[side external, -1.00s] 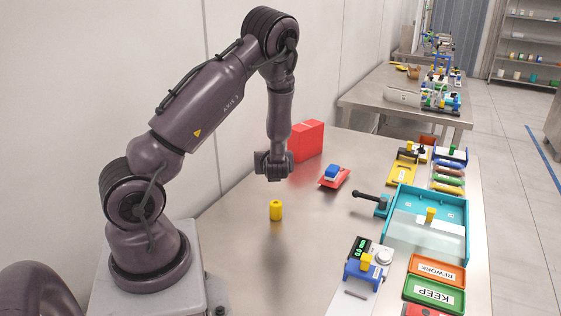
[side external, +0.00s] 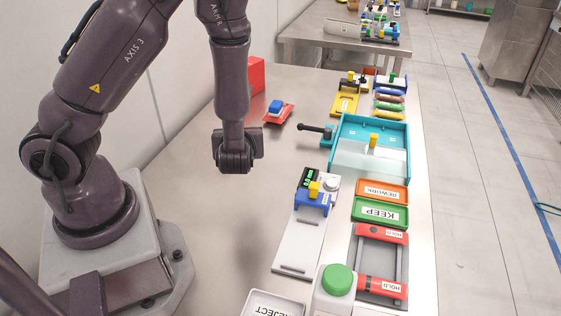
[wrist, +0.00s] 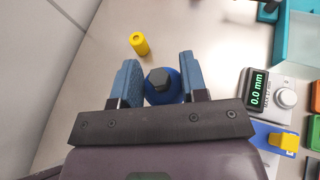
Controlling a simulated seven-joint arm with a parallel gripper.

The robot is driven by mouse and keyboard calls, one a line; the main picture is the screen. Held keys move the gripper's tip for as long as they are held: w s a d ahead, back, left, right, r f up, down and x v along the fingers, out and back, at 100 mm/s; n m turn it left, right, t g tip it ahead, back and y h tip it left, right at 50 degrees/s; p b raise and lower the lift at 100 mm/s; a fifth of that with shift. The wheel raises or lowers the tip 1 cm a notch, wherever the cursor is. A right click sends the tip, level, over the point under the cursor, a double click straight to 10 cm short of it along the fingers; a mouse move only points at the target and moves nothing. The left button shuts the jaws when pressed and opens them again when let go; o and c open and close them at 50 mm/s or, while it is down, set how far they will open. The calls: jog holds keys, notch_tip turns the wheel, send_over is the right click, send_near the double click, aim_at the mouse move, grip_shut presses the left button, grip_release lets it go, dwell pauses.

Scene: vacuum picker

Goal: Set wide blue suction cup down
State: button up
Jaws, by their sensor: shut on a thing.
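The wide blue suction cup (wrist: 163,93), round and blue with a dark hexagonal top, sits between the two blue-padded fingers of my gripper (wrist: 160,74) in the wrist view. The gripper is shut on it. In the side view my gripper (side external: 237,163) hangs pointing down over bare steel table. The fingers and the cup do not show there, and the height above the table is hard to tell. A yellow cylinder (wrist: 140,43) stands on the table beyond the fingers in the wrist view; it is hidden in the side view.
To the right stand a gauge with a 0.0 mm display (side external: 311,178), a teal tray (side external: 343,125), and KEEP (side external: 380,212) and REWORK trays. A red stand with a blue block (side external: 277,110) is behind.

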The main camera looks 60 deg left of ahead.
jog(key=w+a+f, duration=0.3)
jog(key=w, duration=0.4)
send_over(281, 164)
jog(key=f, duration=0.6)
jog(key=shift+s+d, duration=0.2)
jog(key=shift+s, duration=0.15)
jog(key=shift+w+a+f, duration=0.1)
jog(key=shift+w+f, duration=0.1)
jog(key=shift+f, duration=0.1)
jog(key=shift+w+f, duration=0.1)
jog(key=shift+f, duration=1.45)
jog(key=o, duration=0.9)
jog(key=shift+f, duration=0.1)
